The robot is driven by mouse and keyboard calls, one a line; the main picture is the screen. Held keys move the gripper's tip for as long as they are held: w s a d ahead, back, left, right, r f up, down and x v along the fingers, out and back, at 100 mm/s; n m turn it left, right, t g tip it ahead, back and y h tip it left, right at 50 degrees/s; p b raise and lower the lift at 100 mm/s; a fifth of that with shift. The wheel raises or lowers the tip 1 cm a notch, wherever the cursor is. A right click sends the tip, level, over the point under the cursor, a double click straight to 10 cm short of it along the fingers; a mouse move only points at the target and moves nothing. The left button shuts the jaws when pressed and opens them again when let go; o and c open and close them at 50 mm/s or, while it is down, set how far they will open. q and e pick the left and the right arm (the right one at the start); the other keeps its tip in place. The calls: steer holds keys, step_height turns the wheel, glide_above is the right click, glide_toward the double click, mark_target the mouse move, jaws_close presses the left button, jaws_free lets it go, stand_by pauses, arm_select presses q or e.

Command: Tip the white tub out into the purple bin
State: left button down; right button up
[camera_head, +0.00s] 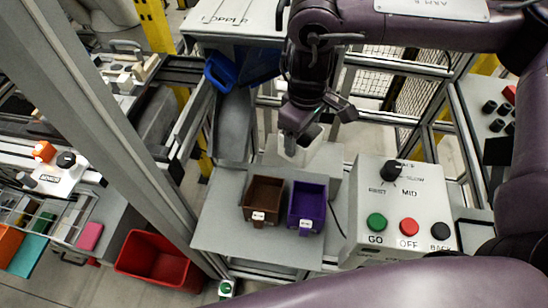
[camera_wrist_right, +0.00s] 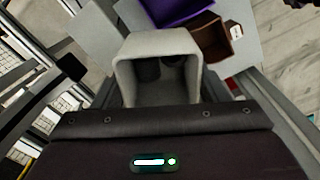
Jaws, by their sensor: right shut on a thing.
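My right gripper (camera_head: 300,132) is shut on the white tub (camera_wrist_right: 185,42). The tub is seen in the right wrist view with its open mouth toward the camera, and several dark round pieces (camera_wrist_right: 149,69) show inside it. In the head view the tub is mostly hidden by the gripper. The purple bin (camera_head: 307,206) stands upright on a grey platform, in front of and a little right of the gripper. It also shows at the top of the right wrist view (camera_wrist_right: 172,10), beyond the tub. My left gripper is not in view.
A brown bin (camera_head: 263,194) stands close beside the purple bin on the grey platform (camera_head: 222,225). A control box (camera_head: 400,207) with coloured buttons is to the right. A blue bin (camera_head: 221,72) and a grey chute (camera_head: 235,125) are at the back left.

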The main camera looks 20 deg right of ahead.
mark_target(278, 153)
steer(key=n, duration=0.1)
steer(key=f+n, duration=0.1)
steer(key=a+n, duration=0.1)
steer(key=shift+w+f+n+p, duration=0.2)
steer(key=shift+w+n+p, duration=0.05)
steer(key=shift+n+p, duration=0.05)
steer(key=a+f+n, duration=0.1)
steer(key=n, duration=0.3)
steer(key=a+f+n+p, duration=0.1)
steer(key=f+n, duration=0.1)
steer(key=n, duration=0.1)
steer(key=a+f+n, duration=0.1)
steer(key=f+n, duration=0.1)
steer(key=n, duration=0.2)
steer(key=shift+w+a+n+p, duration=0.1)
steer(key=shift+a+n+p, duration=0.2)
steer(key=shift+a+p, duration=0.1)
steer(key=f+n, duration=0.1)
steer(key=n, duration=0.1)
steer(key=a+n, duration=0.1)
steer(key=shift+f+n, duration=0.4)
steer(key=shift+s, duration=0.2)
